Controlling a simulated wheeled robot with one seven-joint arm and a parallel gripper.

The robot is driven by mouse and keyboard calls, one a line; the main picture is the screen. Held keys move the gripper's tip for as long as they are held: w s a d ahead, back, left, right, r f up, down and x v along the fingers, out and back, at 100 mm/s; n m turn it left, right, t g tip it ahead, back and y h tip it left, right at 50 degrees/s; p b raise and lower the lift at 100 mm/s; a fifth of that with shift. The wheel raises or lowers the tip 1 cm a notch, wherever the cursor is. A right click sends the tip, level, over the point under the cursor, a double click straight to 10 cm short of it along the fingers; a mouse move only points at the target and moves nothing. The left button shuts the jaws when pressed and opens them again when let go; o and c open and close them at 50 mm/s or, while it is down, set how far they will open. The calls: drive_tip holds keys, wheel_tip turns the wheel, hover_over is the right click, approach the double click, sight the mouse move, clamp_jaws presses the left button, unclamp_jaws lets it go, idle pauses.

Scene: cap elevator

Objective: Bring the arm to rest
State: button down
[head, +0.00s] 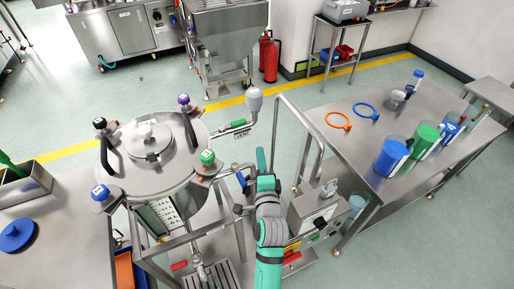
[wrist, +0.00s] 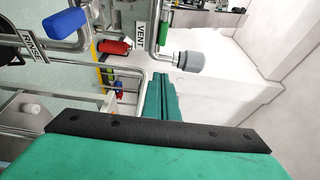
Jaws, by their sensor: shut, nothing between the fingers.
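My gripper (head: 261,158) is at the end of my green and grey arm (head: 270,228), which reaches up from the bottom middle of the head view. It is between the steel vessel (head: 148,160) on the left and the steel table (head: 335,160) on the right. In the wrist view the green fingers (wrist: 163,84) are together, with nothing between them. They appear apart from the grey-capped vent pipe (wrist: 188,60) beyond them. The vessel's round lid (head: 152,146) is on top, with coloured knobs around its rim.
A control box (head: 318,215) stands close right of my arm. Orange (head: 338,121) and blue (head: 366,110) rings and several containers are on the right table. A steel bench (head: 60,245) with a blue round cap (head: 17,235) is at left. Open floor lies behind.

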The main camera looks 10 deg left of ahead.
drive_tip(key=shift+s+d, duration=0.2)
drive_tip(key=shift+d, duration=0.05)
drive_tip(key=s+d+f+n+h, duration=0.1)
drive_tip(key=s+d+f+n, duration=0.1)
drive_tip(key=s+f, duration=0.35)
drive_tip(key=s+d+f+n+g+h, duration=0.1)
drive_tip(key=s+d+f+n, duration=0.15)
drive_tip(key=s, duration=0.65)
drive_tip(key=s+d+f+n+h, duration=0.1)
drive_tip(key=s+f+n, duration=0.25)
drive_tip(key=s, duration=0.35)
drive_tip(key=s+r+n+g+h, duration=0.1)
drive_tip(key=s+n, duration=0.6)
drive_tip(key=s, duration=1.4)
drive_tip(key=shift+a+r, duration=0.15)
drive_tip(key=shift+r, duration=0.35)
drive_tip(key=shift+a+n, duration=0.1)
drive_tip(key=shift+n, duration=0.2)
